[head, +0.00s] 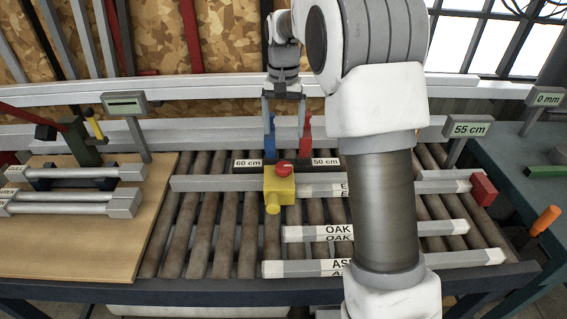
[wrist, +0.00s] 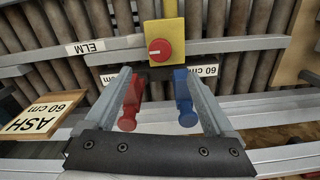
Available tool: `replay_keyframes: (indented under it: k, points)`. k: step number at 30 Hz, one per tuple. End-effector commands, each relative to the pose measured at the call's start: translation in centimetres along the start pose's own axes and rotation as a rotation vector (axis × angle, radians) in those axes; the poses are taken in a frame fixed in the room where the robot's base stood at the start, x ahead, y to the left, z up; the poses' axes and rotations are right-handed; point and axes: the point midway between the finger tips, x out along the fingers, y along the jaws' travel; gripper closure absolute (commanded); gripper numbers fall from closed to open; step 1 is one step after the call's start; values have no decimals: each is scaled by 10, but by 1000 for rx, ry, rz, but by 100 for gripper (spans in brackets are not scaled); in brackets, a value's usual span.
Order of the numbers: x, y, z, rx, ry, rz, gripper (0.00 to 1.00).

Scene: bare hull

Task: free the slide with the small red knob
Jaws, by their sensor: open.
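The slide is a yellow block (head: 279,189) on a grey rail across the rollers. The small red knob (head: 285,169) sits on its top; the knob (wrist: 160,49) also shows in the wrist view, just beyond my fingertips. My gripper (head: 285,97) is open and points down behind the slide, apart from the knob. A blue lever (head: 269,143) and a red lever (head: 305,143) stand behind the slide, by plates marked 60 cm and 50 cm. In the wrist view the red lever (wrist: 130,104) and blue lever (wrist: 184,100) show between my fingers; contact cannot be told.
Pale bars marked OAK (head: 303,233) and ASH (head: 292,269) lie on the rollers. A red block (head: 484,190) ends the rail at right. Signs read 55 cm (head: 470,130) and 0 mm (head: 546,97). A wooden board (head: 100,228) with grey bars lies left.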

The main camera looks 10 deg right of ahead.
Motion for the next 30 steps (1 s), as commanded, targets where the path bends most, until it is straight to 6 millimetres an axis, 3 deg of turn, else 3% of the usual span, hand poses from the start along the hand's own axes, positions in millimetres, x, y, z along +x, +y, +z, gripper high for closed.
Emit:
replay_keyframes:
  k: [9,15,21,30]
  points:
    - [73,0,1,0,-4,2,11]
    - [104,0,0,0,-2,1,11]
    - [118,0,0,0,1,0,11]
    - [119,0,0,0,1,0,13]
